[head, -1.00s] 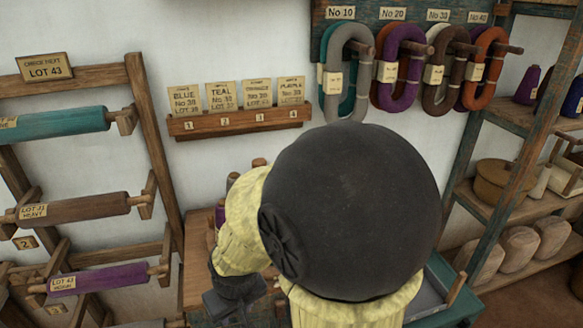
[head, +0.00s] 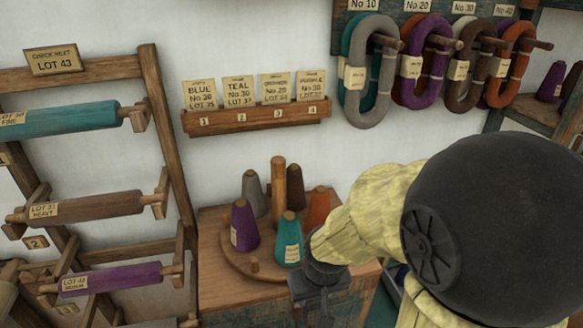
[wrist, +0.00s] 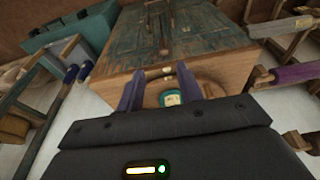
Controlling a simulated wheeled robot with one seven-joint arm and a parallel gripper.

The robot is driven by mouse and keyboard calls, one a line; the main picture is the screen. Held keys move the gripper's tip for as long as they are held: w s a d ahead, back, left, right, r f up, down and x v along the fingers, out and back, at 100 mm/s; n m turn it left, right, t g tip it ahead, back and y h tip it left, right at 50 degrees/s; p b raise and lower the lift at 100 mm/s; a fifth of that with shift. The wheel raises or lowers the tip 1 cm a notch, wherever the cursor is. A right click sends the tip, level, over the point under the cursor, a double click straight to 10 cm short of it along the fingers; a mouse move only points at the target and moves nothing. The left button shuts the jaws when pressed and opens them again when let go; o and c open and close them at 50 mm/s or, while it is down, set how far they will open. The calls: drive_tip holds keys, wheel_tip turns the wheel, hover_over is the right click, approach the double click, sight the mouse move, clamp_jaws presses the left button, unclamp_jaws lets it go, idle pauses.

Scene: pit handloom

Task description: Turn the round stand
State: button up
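The round stand (head: 238,262) is a wooden disc on a small wooden chest, with a tall post (head: 279,186) at its middle and a short peg (head: 254,266) at its near edge. Purple (head: 244,225), teal (head: 289,241), grey (head: 254,193), brown (head: 294,197) and orange (head: 319,207) cones stand on it. My gripper (head: 318,290) is just right of and nearer than the stand; its fingertips are unclear in the head view. In the wrist view its fingers (wrist: 161,88) are apart, with a small teal, labelled thing (wrist: 170,98) beyond the gap. I see no contact with the stand.
The chest (head: 240,306) carries the stand. A roller rack (head: 165,140) stands close on the left. A card shelf (head: 256,117) and yarn hanks (head: 367,75) hang on the wall behind. My arm hides much of the right side.

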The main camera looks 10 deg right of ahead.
drive_tip(key=o, duration=0.5)
drive_tip(key=shift+w+r, duration=0.1)
drive_tip(key=shift+w, duration=0.05)
drive_tip(key=w+r+m+p, duration=0.2)
drive_tip(key=w+r, duration=0.3)
drive_tip(key=w, duration=0.3)
drive_tip(key=w+r+m+g+p, duration=0.1)
drive_tip(key=w+r+m+p, duration=0.2)
drive_tip(key=w+r, duration=0.3)
drive_tip(key=w+a+r+m+p, duration=0.1)
drive_tip(key=w+r+p, duration=0.3)
drive_tip(key=w, duration=0.6)
drive_tip(key=shift+r+m+p, duration=0.3)
drive_tip(key=shift+r+m, duration=0.5)
drive_tip(key=shift+r, duration=0.1)
wheel_tip(320, 180, up, 10)
drive_tip(key=m+g+p, duration=0.2)
drive_tip(key=m+p, duration=0.4)
drive_tip(key=m, duration=0.1)
hover_over(279, 169)
drive_tip(key=w, duration=0.2)
drive_tip(key=shift+w+d, duration=0.1)
drive_tip(key=shift+d, duration=0.05)
wheel_tip(279, 169, down, 17)
drive_tip(key=p, duration=0.4)
drive_tip(key=shift+f+p, duration=0.15)
drive_tip(key=shift+p, duration=0.15)
